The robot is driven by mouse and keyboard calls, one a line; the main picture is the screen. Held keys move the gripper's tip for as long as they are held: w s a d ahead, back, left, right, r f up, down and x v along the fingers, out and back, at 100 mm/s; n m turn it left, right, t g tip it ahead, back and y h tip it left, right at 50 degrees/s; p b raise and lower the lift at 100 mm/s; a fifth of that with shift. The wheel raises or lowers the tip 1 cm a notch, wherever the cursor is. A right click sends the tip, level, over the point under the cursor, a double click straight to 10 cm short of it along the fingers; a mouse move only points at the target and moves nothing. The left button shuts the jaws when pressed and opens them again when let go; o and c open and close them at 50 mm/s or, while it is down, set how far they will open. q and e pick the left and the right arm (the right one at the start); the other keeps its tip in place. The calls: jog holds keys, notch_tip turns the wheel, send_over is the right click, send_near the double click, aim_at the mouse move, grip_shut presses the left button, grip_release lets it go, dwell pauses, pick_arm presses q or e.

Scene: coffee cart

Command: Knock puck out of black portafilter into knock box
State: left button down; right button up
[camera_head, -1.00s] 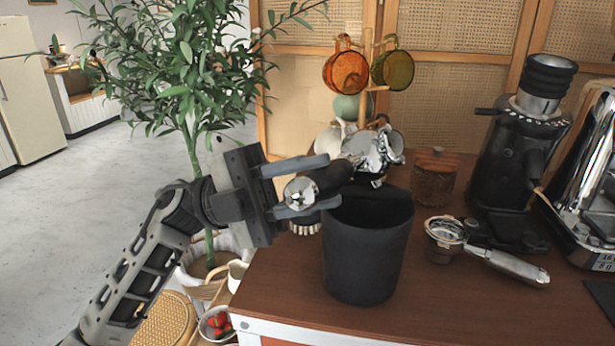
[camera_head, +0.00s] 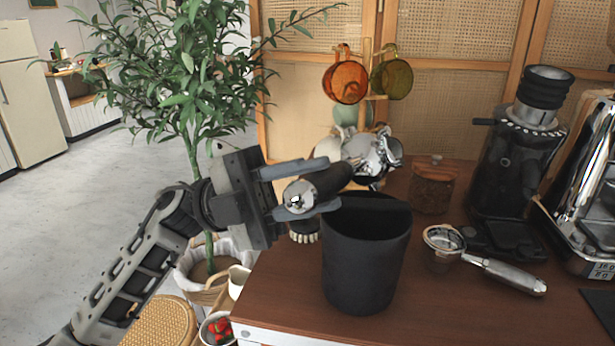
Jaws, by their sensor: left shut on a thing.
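The black knock box (camera_head: 364,265) stands upright near the left front of the brown counter, its dark opening facing up. My left gripper (camera_head: 299,188) is shut on the handle of the black portafilter (camera_head: 328,181), to the upper left of the box. The portafilter's shiny metal head (camera_head: 373,156) points right and shows above the back of the box rim. I cannot see the puck, nor tell whether the head touches the box. A second portafilter with a metal handle (camera_head: 508,276) lies on the counter to the right. My right gripper is not in view.
A black grinder (camera_head: 512,165) and a chrome machine (camera_head: 590,190) stand on the right. A wooden-lidded jar (camera_head: 432,186) is behind the box. Orange (camera_head: 345,82) and green (camera_head: 391,78) cups hang at the back. A potted plant (camera_head: 190,90) stands left of the counter.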

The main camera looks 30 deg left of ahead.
pick_arm(q)
notch_tip(320, 180, up, 4)
jog(key=p, duration=0.5)
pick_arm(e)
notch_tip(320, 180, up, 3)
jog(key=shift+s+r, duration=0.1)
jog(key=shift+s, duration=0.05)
pick_arm(q)
jog(key=shift+r, duration=0.15)
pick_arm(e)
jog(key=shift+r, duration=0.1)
pick_arm(q)
notch_tip(320, 180, up, 5)
jog(key=p, duration=0.4)
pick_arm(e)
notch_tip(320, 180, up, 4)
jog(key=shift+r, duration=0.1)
